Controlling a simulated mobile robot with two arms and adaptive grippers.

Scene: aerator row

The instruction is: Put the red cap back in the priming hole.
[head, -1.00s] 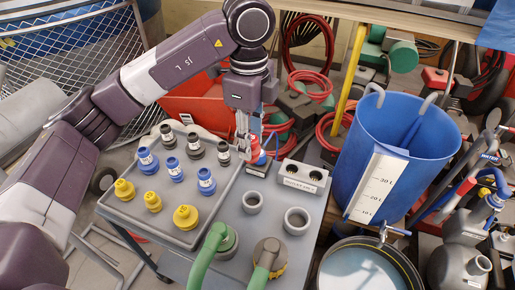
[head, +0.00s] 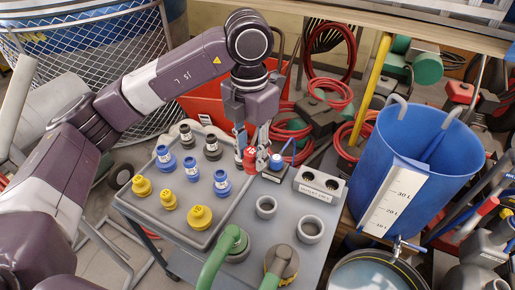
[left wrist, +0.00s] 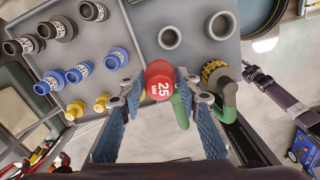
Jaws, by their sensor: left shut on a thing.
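The red cap (head: 250,160), marked 25, is between the fingers of my left gripper (head: 252,164), which is shut on it. They are over the far right corner of the grey tray, left of a small dark block with a blue knob (head: 276,162). In the left wrist view the red cap (left wrist: 160,82) shows end-on between the two fingertips (left wrist: 160,92). I cannot tell whether the cap touches anything below.
The tray (head: 168,216) holds several black, blue and yellow fittings. Two grey rings (head: 265,207) (head: 310,229) and green hose couplings (head: 235,240) stand on the cart top. A blue bucket (head: 415,160) stands at the right. Red hoses lie behind.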

